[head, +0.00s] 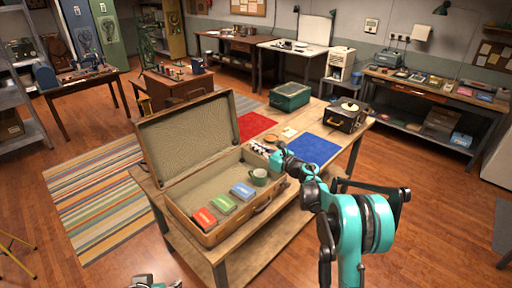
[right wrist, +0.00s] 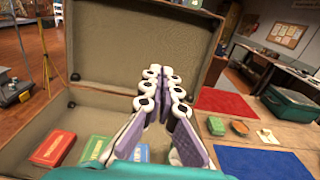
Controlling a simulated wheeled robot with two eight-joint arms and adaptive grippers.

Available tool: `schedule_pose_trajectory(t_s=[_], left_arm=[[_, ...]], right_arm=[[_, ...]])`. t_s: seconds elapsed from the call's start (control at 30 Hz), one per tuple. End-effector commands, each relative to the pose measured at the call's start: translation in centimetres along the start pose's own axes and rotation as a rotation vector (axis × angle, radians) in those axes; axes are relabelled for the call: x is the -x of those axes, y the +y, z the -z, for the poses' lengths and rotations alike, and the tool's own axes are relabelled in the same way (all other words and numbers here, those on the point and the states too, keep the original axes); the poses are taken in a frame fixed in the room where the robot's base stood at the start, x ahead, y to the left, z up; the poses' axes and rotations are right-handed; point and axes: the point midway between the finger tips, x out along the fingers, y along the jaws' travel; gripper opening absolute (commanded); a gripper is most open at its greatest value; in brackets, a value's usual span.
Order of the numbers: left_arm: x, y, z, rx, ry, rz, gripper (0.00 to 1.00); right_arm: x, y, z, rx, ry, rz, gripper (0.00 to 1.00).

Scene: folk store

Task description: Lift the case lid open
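The brown suitcase-like case (head: 182,222) lies on a wooden table with its lid (head: 190,135) standing up, tilted back from the base. The lid's lining (right wrist: 135,42) fills the back of the right wrist view. Inside the base are a red box (head: 205,218), a green box (head: 223,204), a blue box (head: 242,191) and a green mug (head: 259,177). My right gripper (head: 257,147) is at the case's right side, apart from the lid as far as I can see. Its fingertips (right wrist: 159,72) meet with nothing visible between them. My left gripper (head: 155,283) barely shows at the bottom edge.
Right of the case, the table holds a blue mat (head: 314,149), small items, a dark box-like device (head: 346,115) and a green crate (head: 290,96). A striped rug (head: 85,200) covers clear floor at left.

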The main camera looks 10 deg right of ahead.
Motion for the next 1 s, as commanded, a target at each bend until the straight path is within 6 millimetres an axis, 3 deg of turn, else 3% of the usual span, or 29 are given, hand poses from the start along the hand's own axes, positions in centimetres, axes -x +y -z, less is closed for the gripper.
schedule_pose_trajectory(t_s=[0.17,1.0], left_arm=[[-0.1,0.0,-0.1,0.000,0.000,0.000,0.55],[-1.1,0.0,-0.8,0.000,0.000,0.000,0.55]], right_arm=[[0.8,-0.1,0.0,0.000,0.000,0.002,0.00],[9.7,-0.1,0.1,0.000,0.000,0.002,0.00]])
